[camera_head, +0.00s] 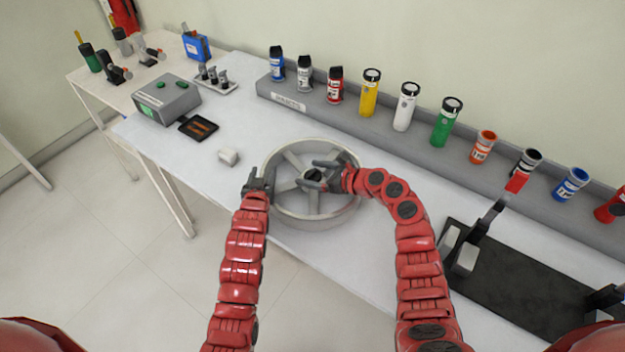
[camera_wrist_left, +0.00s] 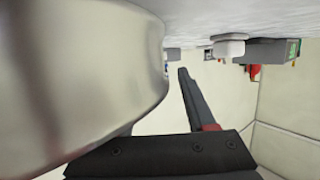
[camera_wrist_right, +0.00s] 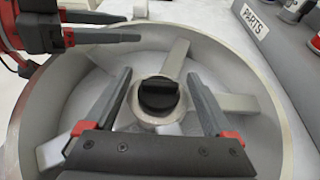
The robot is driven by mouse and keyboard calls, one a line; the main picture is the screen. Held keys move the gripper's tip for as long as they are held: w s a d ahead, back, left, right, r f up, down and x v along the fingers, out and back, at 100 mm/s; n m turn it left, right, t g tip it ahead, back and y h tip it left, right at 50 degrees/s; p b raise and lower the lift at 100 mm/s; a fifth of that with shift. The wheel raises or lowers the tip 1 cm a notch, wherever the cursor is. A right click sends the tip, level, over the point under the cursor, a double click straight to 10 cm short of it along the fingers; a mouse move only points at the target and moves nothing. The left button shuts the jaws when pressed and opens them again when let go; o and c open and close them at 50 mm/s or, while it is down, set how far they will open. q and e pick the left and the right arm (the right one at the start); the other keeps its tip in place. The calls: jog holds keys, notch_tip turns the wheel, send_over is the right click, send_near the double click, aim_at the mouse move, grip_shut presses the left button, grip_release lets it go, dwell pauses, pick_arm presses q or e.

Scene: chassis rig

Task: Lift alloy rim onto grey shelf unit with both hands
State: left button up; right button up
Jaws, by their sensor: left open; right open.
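The silvery alloy rim (camera_head: 318,219) lies flat on the white table, spokes up, and it fills the left side of the left wrist view (camera_wrist_left: 75,80). My left gripper (camera_head: 258,182) is open at the rim's left edge. In the left wrist view one finger shows outside the rim wall; the other is hidden. My right gripper (camera_head: 322,177) is open above the hub. In the right wrist view its fingers (camera_wrist_right: 162,105) appear on either side of a black hub knob (camera_wrist_right: 159,96). A grey stepped shelf (camera_head: 300,100) marked PARTS runs along the wall.
Several coloured cans and bottles (camera_head: 404,106) stand along the shelf. A small white block (camera_head: 228,157) and a grey box (camera_head: 165,99) sit left of the rim. A black fixture plate (camera_head: 520,285) lies at the right. Clear table lies behind the rim.

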pick_arm(q)
jog(key=shift+c, duration=0.2)
grip_shut()
pick_arm(e)
jog(key=c, duration=1)
grip_shut()
pick_arm(q)
jog(key=shift+r, duration=0.1)
pick_arm(e)
jog(key=shift+d+f, duration=0.1)
